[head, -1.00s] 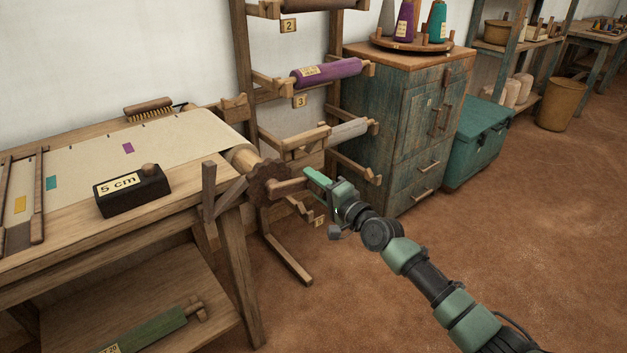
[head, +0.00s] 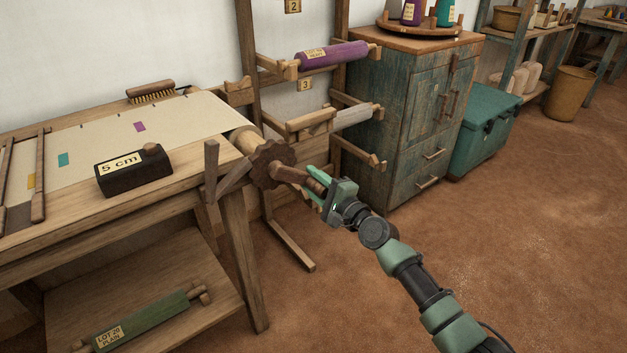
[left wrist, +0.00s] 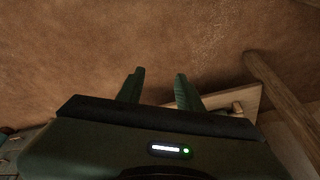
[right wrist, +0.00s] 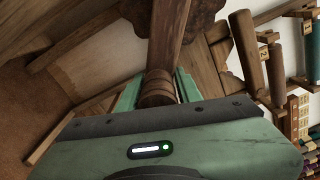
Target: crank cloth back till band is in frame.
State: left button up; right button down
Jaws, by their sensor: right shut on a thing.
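The cream cloth (head: 105,140) lies on the loom's wooden bed in the head view. It bears a purple patch (head: 139,127), a teal patch (head: 63,160) and a yellow patch (head: 31,181). The yellow patch is between the two dark bars of a frame (head: 40,190), close to its right bar; the teal one is just right of it. The cloth runs onto a roller (head: 245,140) with a toothed wooden wheel (head: 272,164). My right gripper (head: 317,182) is shut on the crank handle (right wrist: 158,88). My left gripper (left wrist: 160,85) is open and empty, seen only in the left wrist view.
A black block marked 5 cm (head: 133,171) stands on the bed's front edge. A brush (head: 151,92) lies behind the cloth. A green roll (head: 140,320) lies on the lower shelf. A rack with a purple roll (head: 332,55) and a cabinet (head: 410,120) stand behind the crank.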

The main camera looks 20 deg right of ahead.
jog(key=shift+s+a+f, duration=0.1)
jog(key=shift+a+f, duration=0.05)
jog(key=shift+f, duration=0.3)
jog(key=c, duration=1.1)
grip_release()
jog(key=shift+o, duration=0.2)
jog(key=shift+r, duration=0.2)
pick_arm(q)
jog(key=shift+s+p+x, duration=0.15)
jog(key=shift+p+x, duration=0.15)
jog(key=shift+x, duration=0.8)
jog(key=shift+s+p+x, duration=0.15)
jog(key=shift+p+x, duration=0.15)
jog(key=shift+x, duration=0.8)
pick_arm(e)
jog(key=v, duration=0.7)
jog(key=shift+s+d, duration=0.2)
jog(key=shift+s, duration=0.15)
pick_arm(q)
jog(key=shift+s+f, duration=0.1)
